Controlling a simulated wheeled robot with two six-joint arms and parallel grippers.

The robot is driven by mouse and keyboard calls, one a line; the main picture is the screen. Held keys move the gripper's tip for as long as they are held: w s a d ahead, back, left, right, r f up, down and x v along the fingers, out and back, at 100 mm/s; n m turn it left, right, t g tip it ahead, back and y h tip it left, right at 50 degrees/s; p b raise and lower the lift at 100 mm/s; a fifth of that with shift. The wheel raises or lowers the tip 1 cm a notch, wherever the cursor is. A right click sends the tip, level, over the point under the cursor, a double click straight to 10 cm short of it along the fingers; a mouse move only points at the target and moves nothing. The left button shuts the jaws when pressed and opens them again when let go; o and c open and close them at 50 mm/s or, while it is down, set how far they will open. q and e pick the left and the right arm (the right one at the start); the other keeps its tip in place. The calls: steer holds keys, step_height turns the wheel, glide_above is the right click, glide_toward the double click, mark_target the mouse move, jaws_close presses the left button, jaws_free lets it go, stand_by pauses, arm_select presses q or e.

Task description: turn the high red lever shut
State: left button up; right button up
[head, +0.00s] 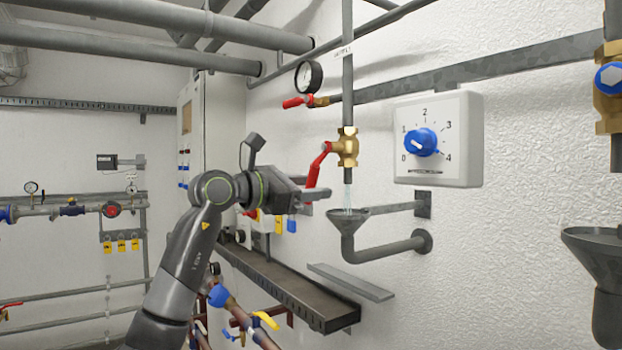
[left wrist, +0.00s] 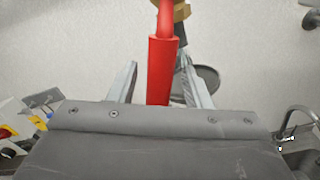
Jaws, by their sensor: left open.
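The red lever (head: 318,165) sits on a brass valve (head: 347,147) on a vertical grey pipe and slants down to the left. A thin stream of water (head: 348,195) runs from the pipe below into a grey funnel (head: 347,214). My left gripper (head: 318,194) is at the lower end of the lever. In the left wrist view the red lever (left wrist: 162,68) stands between the two fingers of my open gripper (left wrist: 160,78), with a gap visible on the left; contact on the right is unclear. My right gripper is out of view.
Another red lever (head: 293,103) and a gauge (head: 308,77) are above left. A white dial box (head: 468,145) with a blue knob is to the right. A dark shelf-like tray (head: 290,292) and a narrow ledge (head: 350,282) run below my gripper.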

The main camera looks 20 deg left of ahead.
arm_select(q)
steer(key=shift+w, duration=0.15)
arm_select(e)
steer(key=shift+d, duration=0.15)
arm_select(q)
steer(key=shift+c, duration=0.3)
jaws_close()
